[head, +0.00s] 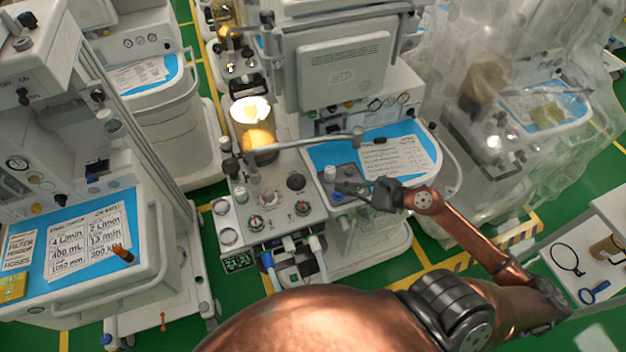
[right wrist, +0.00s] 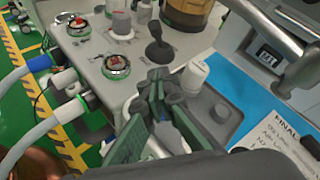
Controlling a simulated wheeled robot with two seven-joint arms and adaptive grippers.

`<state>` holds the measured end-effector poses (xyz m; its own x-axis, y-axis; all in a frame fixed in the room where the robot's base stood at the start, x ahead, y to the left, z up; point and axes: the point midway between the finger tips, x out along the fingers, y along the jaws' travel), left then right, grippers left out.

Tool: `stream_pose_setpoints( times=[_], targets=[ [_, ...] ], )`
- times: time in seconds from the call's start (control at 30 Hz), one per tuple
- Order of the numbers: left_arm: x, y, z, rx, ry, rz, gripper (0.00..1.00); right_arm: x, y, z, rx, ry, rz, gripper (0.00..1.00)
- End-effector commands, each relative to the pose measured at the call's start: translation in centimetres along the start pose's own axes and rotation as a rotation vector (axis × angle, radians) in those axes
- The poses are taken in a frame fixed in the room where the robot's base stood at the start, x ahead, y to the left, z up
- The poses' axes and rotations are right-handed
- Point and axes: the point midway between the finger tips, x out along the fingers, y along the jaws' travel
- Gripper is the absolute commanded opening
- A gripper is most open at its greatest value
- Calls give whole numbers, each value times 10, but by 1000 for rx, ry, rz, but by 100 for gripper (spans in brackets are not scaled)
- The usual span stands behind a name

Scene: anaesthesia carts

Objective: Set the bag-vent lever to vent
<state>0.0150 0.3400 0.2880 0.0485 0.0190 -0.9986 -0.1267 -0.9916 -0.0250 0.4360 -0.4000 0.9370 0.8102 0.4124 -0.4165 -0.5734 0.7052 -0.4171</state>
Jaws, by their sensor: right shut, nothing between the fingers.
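A black lever with a rounded knob (right wrist: 157,42) stands on the grey absorber panel of the middle cart in the right wrist view. In the head view it is the dark knob (head: 296,181) on the same panel. I cannot read any vent marking. My right gripper (head: 348,188) is shut and empty, just right of the panel near a white-topped knob (head: 330,173). In the right wrist view its fingertips (right wrist: 163,82) are below the lever, apart from it as far as I can tell. My left gripper is not in view.
Hoses (head: 270,270) hang in front. A blue mat (head: 400,140) with a printed sheet lies to the right.

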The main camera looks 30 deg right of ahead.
Motion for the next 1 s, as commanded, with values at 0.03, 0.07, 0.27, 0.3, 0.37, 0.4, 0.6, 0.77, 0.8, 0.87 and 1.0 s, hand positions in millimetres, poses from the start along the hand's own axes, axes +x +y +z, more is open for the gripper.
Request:
stream_pose_setpoints(
  times=[0.03, 0.07, 0.27, 0.3, 0.37, 0.4, 0.6, 0.77, 0.8, 0.87, 1.0],
  targets=[
    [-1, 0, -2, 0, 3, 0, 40, 10, -1, 2, -2, -3, -1, 0],
    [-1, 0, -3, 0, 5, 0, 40, 16, -2, 2, -1, -3, -2, 0],
    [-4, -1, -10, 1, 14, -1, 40, 57, -2, 2, 1, -3, -3, 0],
    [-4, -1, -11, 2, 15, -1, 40, 65, -2, 2, 1, -3, -4, 0],
    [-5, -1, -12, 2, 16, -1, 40, 77, -2, 2, 2, -3, -3, 0],
    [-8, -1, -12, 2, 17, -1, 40, 82, -2, 6, 1, -4, -4, 0],
    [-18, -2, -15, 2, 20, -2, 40, 98, -2, 24, 1, -3, -4, 0],
    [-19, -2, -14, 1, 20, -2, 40, 104, -1, 28, 2, 0, -4, 0],
    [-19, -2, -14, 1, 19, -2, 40, 104, -1, 28, 2, 0, -4, 0],
    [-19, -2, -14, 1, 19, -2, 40, 105, -1, 28, 3, 1, -4, 0],
    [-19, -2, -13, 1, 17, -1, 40, 105, -1, 27, 3, 1, -4, 0]
  ],
)
